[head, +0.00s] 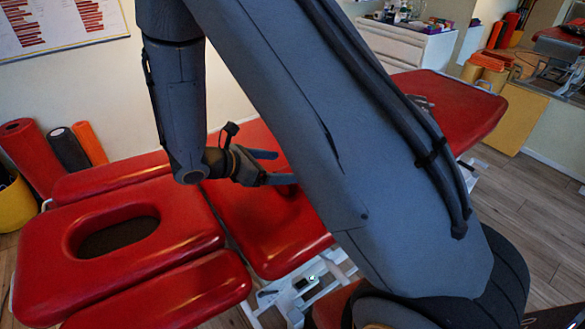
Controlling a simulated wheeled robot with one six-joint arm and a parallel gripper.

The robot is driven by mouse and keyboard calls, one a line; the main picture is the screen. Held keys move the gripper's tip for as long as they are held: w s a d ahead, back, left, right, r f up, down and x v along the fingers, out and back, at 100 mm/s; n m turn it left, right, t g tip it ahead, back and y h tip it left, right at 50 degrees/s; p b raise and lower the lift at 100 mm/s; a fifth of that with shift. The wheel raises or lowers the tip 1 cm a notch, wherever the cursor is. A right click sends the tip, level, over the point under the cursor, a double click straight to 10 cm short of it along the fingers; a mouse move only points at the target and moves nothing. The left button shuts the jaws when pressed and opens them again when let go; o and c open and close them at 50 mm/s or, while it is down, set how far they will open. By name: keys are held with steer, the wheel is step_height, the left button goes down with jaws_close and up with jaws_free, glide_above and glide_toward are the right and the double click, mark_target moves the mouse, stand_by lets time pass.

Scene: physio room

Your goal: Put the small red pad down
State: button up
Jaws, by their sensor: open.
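My gripper (284,167) is open, its two blue-grey fingers spread apart above the red middle section of the treatment table (245,222). A dark red patch shows just under the lower finger, partly hidden behind my arm. I cannot tell whether it is the small red pad or a shadow on the red upholstery. No small red pad stands out clearly elsewhere on the table. I cannot tell whether the fingers touch the table.
The table's head end has a face hole (118,237) and side armrests (165,295). Rolls (34,155) stand by the wall at left. A white cabinet (405,45) stands behind. My arm hides much of the table's middle. Wood floor (525,205) is clear at right.

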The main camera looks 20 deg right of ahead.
steer(key=s+a+r+m+g+y, duration=0.1)
steer(key=s+r+m+y, duration=0.2)
steer(key=s+m+y, duration=0.3)
steer(key=s+a+r+m+g+y, duration=0.1)
steer(key=s+a+r+m+y, duration=0.1)
steer(key=s+m+y, duration=0.4)
steer(key=s+r+m, duration=0.1)
steer(key=s+m, duration=0.4)
steer(key=m, duration=0.3)
steer(key=shift+s+a+r, duration=0.15)
steer(key=shift+s+a, duration=0.15)
steer(key=shift+c, duration=0.5)
